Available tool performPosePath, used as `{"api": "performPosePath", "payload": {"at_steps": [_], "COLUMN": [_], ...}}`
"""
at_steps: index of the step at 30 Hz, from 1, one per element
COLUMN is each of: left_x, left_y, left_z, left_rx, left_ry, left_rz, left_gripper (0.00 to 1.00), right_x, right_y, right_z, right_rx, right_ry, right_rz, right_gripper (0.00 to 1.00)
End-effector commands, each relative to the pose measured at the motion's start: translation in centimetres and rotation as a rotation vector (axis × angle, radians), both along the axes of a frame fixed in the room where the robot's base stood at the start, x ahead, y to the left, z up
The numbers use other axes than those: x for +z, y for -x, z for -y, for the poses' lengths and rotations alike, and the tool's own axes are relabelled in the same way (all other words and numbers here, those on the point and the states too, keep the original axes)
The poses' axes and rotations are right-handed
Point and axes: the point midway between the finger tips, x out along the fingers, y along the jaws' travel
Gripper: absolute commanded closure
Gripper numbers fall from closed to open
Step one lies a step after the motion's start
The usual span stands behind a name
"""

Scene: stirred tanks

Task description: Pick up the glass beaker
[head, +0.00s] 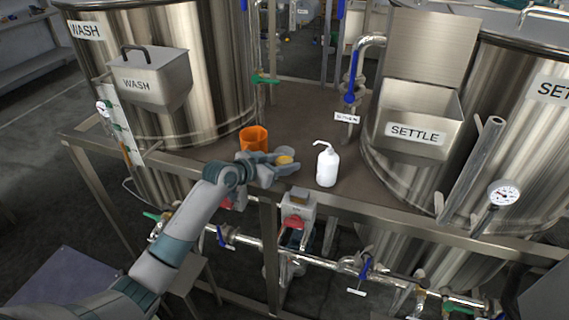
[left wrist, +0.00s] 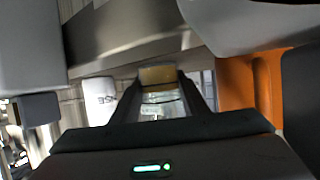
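The glass beaker (head: 285,159), with amber-yellow contents, is on the brown deck between the orange container and the white bottle. My left gripper (head: 284,163) reaches it from the left, one finger on either side, partly hiding it. In the left wrist view the beaker (left wrist: 160,103) fills most of the gap between the fingers (left wrist: 160,95). Whether the fingers press on the glass or stand just clear of it I cannot tell. My right gripper is in neither view.
An orange container (head: 254,139) stands close behind the left gripper, and a white wash bottle (head: 327,165) stands right of the beaker. Steel tanks labelled WASH (head: 185,60) and SETTLE (head: 520,110) flank the deck (head: 330,125). Pipes and valves run below its front edge.

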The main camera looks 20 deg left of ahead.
Motion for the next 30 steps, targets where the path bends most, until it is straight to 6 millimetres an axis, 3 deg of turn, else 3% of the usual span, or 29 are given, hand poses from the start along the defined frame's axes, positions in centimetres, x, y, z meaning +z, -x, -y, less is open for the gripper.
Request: {"api": "performPosePath", "payload": {"at_steps": [1, 2, 17, 30], "left_x": [0.0, 0.0, 0.9, 7.5], "left_y": [0.0, 0.0, -0.1, 0.0], "left_z": [0.0, 0.0, 0.0, 0.0], "left_rx": [0.0, 0.0, 0.0, -0.001], "left_ry": [0.0, 0.0, 0.0, -0.002], "left_rz": [0.0, 0.0, 0.002, 0.005], "left_gripper": [0.78, 0.86, 0.86, 0.86], "right_x": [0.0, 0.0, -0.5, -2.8], "right_y": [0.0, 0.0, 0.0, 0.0], "right_z": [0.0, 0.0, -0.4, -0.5], "right_rx": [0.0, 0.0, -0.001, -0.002], "right_ry": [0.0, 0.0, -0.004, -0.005], "right_rz": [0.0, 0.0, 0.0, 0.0], "right_gripper": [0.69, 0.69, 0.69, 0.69]}}
